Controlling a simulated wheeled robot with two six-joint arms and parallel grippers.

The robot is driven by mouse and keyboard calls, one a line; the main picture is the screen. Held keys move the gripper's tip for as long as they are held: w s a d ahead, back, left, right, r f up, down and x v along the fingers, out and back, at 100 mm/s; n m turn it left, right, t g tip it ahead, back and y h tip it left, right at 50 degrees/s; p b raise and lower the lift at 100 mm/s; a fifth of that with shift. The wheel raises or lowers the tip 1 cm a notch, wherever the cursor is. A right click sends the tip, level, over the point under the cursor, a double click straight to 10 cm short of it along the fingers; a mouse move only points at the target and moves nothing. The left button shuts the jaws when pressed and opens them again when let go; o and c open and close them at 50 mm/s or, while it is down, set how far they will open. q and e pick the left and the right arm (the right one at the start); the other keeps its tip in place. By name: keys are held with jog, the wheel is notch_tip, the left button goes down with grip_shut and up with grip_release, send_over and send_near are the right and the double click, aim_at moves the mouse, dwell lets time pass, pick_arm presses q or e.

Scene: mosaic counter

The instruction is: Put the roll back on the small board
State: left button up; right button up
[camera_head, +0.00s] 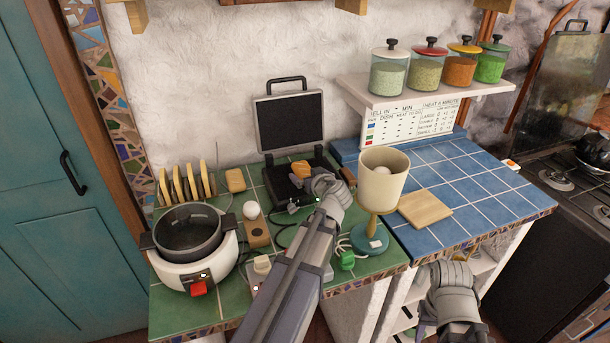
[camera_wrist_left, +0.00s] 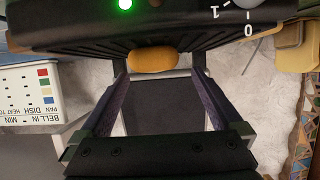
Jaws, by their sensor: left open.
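The roll (camera_head: 300,168) is a small golden-brown bun on the open contact grill's (camera_head: 290,188) lower plate. The left wrist view shows the roll (camera_wrist_left: 152,60) ahead between my open fingers, at the grill's edge; I cannot tell whether they touch it. My left gripper (camera_wrist_left: 160,76) is open and empty; its wrist partly covers the grill in the head view. The small board (camera_head: 425,207), plain light wood and bare, lies on the blue tiles to the right. My right gripper's wrist (camera_head: 450,292) is low at the right front; its fingers are mostly hidden.
A cream goblet-shaped lamp (camera_head: 382,180) on a teal base stands between grill and board. A white cooker (camera_head: 195,245), a toast rack (camera_head: 186,185), an egg in a wooden holder (camera_head: 256,228) and cables crowd the left. A jar shelf (camera_head: 430,92) hangs behind. The blue tiles are mostly clear.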

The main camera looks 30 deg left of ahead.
aim_at(304, 170)
pick_arm(q)
jog(key=x, duration=0.1)
jog(key=b+x, duration=0.1)
jog(key=x, duration=0.2)
jog(key=shift+w+f+b, duration=0.2)
jog(key=shift+w+b, duration=0.15)
jog(key=shift+w, duration=0.15)
jog(key=shift+w+a, duration=0.15)
jog(key=shift+a, duration=0.2)
jog(key=shift+c, duration=0.2)
jog(key=c, duration=0.7)
jog(key=shift+r, duration=0.1)
notch_tip(304, 170, up, 10)
jog(key=p, duration=1)
